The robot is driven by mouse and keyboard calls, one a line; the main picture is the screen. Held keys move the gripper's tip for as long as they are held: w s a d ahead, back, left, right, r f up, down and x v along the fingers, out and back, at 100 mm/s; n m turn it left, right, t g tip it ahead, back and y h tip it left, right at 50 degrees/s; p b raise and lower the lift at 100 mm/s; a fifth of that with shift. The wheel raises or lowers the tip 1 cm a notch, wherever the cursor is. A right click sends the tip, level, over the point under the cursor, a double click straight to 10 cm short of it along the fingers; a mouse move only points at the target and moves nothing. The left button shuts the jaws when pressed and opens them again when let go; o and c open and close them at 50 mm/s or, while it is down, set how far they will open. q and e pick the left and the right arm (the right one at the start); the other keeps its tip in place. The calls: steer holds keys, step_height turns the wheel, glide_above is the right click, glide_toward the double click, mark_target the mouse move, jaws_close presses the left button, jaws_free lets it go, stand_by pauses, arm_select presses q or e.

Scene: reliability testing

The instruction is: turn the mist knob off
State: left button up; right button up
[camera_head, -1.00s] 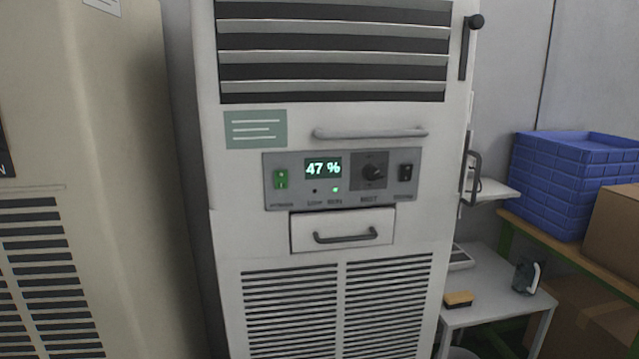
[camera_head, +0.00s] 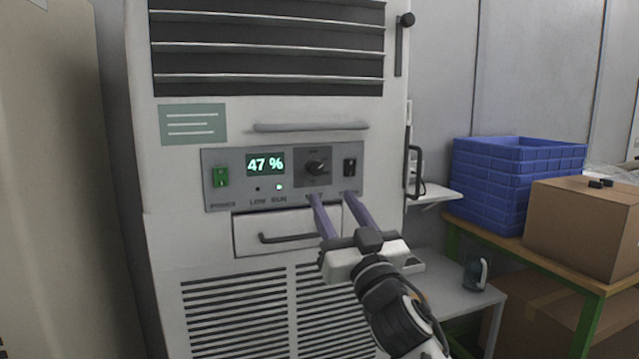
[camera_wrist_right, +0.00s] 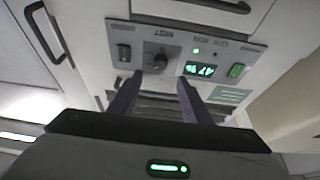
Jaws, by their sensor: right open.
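The mist knob (camera_head: 316,166) is a black round knob on the grey control panel (camera_head: 236,198) of a tall white machine. In the right wrist view the knob (camera_wrist_right: 156,63) is just beyond the fingertips, nearer the left finger. My right gripper (camera_head: 331,196) is open and empty, its two purple fingers pointing up at the panel just below the knob. It also shows in the right wrist view (camera_wrist_right: 157,80). The fingers appear apart from the knob and partly cover the labels under it. My left gripper is not in view.
The display (camera_head: 265,163) reads 47 %. A green power switch (camera_head: 220,176) and a black switch (camera_head: 349,167) flank the panel. A drawer (camera_head: 250,236) with a handle is below, a bar handle (camera_head: 310,127) above. Blue crates (camera_head: 490,185) and a cardboard box (camera_head: 585,225) stand at right.

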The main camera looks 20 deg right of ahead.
mark_target(317, 172)
steer(key=x, duration=0.9)
steer(key=shift+w, duration=0.2)
steer(key=c, duration=1)
steer(key=shift+c, duration=0.2)
steer(key=shift+p, duration=0.35)
